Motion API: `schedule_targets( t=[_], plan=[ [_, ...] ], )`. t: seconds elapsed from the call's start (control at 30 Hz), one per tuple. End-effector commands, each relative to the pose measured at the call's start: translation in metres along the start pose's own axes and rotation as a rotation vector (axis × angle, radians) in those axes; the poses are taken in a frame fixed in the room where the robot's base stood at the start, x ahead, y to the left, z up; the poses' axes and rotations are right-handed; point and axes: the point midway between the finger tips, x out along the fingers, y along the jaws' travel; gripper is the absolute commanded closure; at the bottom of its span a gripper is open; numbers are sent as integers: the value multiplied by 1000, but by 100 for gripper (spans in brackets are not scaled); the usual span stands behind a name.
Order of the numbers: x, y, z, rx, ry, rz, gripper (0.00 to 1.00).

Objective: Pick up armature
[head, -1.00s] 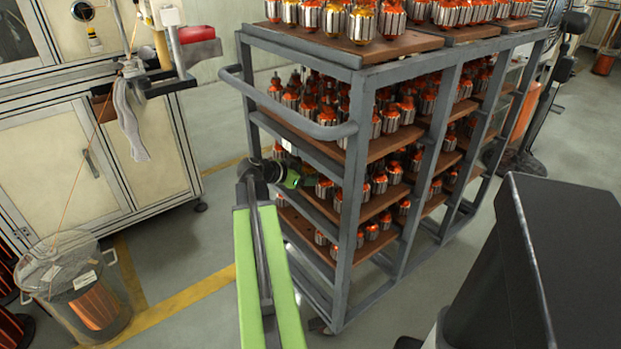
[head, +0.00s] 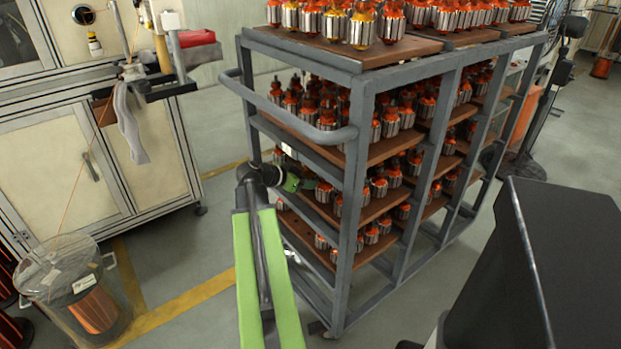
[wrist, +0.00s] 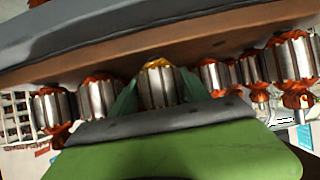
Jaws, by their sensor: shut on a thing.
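In the wrist view my gripper (wrist: 157,97) has its two green fingers shut on an armature (wrist: 158,84), a silver cylinder with a yellow-orange top. Other armatures stand on both sides of it, such as one at the left (wrist: 97,99) and a larger one at the right (wrist: 292,58). In the head view my gripper (head: 308,183) reaches in at the near left end of the cart, at a middle shelf. The held armature cannot be made out there. Many orange-and-silver armatures (head: 330,20) stand on the cart's top and shelves.
A grey metal cart (head: 358,200) with several brown shelves (head: 398,45) surrounds my gripper; its posts and the shelf board above are close. A cabinet (head: 60,170) and a clear bin with copper wire (head: 75,290) stand at the left. The floor between cabinet and cart is clear.

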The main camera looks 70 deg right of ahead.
Motion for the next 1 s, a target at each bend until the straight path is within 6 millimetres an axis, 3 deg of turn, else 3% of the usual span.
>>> schedule_targets(
  t=[0.43, 0.67, 1.0],
  plan=[
    [-20, 1, -38, -1, 1, 2, 100],
    [-59, 1, -8, -2, 1, -2, 100],
    [-138, 1, 35, -3, 2, -2, 100]
  ],
)
